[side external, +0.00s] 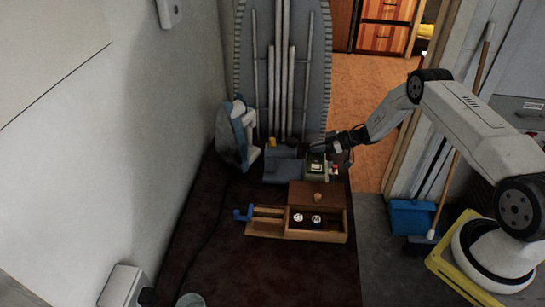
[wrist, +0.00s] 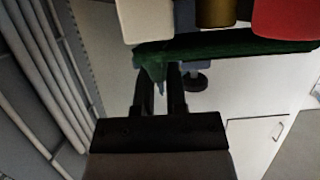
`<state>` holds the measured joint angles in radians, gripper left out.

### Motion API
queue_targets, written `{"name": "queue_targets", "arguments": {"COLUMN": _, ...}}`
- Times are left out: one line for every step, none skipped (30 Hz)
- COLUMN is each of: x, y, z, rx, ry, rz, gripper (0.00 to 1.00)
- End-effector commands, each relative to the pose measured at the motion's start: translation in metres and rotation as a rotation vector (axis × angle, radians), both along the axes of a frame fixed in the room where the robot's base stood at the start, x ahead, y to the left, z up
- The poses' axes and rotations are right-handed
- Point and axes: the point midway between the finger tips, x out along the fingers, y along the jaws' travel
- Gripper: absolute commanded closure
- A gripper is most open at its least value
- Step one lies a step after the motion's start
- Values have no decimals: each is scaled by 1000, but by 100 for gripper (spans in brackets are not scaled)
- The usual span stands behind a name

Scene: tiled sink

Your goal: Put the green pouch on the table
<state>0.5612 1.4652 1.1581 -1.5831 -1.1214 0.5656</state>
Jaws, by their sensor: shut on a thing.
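The green pouch (wrist: 230,45) is a dark green, cloth-like strip across the top of the wrist view, with a drooping corner at its left. My gripper (wrist: 162,72) is shut on that corner, and the fingertips are partly hidden by the fabric. In the side external view my gripper (side external: 321,147) is at the table's far right, close above a small pale-green and dark item (side external: 316,168); I cannot tell whether this is the pouch. The table (side external: 250,270) is dark reddish brown.
Cream (wrist: 145,20), gold (wrist: 216,12) and red (wrist: 285,18) things show by the pouch. A wooden box (side external: 260,228) stands mid-table. An iron (side external: 238,133) and upright ironing board (side external: 322,70) are behind. The table's front is mostly clear.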

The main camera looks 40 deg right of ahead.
Motion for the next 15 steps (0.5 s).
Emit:
{"name": "queue_targets", "arguments": {"x": 0, "y": 0, "z": -1, "rx": 0, "ry": 0, "rz": 0, "gripper": 100}}
{"name": "queue_targets", "arguments": {"x": 0, "y": 0, "z": -2, "rx": 0, "ry": 0, "rz": 0, "gripper": 100}}
{"name": "queue_targets", "arguments": {"x": 0, "y": 0, "z": -2, "rx": 0, "ry": 0, "rz": 0, "gripper": 100}}
{"name": "queue_targets", "arguments": {"x": 0, "y": 0, "z": -2, "rx": 0, "ry": 0, "rz": 0, "gripper": 100}}
{"name": "queue_targets", "arguments": {"x": 0, "y": 0, "z": -2, "rx": 0, "ry": 0, "rz": 0, "gripper": 100}}
{"name": "queue_targets", "arguments": {"x": 0, "y": 0, "z": -1, "rx": 0, "ry": 0, "rz": -1, "gripper": 100}}
{"name": "queue_targets", "arguments": {"x": 0, "y": 0, "z": -1, "rx": 0, "ry": 0, "rz": -1, "gripper": 100}}
{"name": "queue_targets", "arguments": {"x": 0, "y": 0, "z": -1, "rx": 0, "ry": 0, "rz": -1, "gripper": 100}}
{"name": "queue_targets", "arguments": {"x": 0, "y": 0, "z": -2, "rx": 0, "ry": 0, "rz": 0, "gripper": 100}}
{"name": "queue_targets", "arguments": {"x": 0, "y": 0, "z": -2, "rx": 0, "ry": 0, "rz": 0, "gripper": 100}}
{"name": "queue_targets", "arguments": {"x": 0, "y": 0, "z": -3, "rx": 0, "ry": 0, "rz": 0, "gripper": 100}}
{"name": "queue_targets", "arguments": {"x": 0, "y": 0, "z": -4, "rx": 0, "ry": 0, "rz": 0, "gripper": 100}}
{"name": "queue_targets", "arguments": {"x": 0, "y": 0, "z": -4, "rx": 0, "ry": 0, "rz": 0, "gripper": 100}}
{"name": "queue_targets", "arguments": {"x": 0, "y": 0, "z": -5, "rx": 0, "ry": 0, "rz": 0, "gripper": 100}}
{"name": "queue_targets", "arguments": {"x": 0, "y": 0, "z": -6, "rx": 0, "ry": 0, "rz": 0, "gripper": 100}}
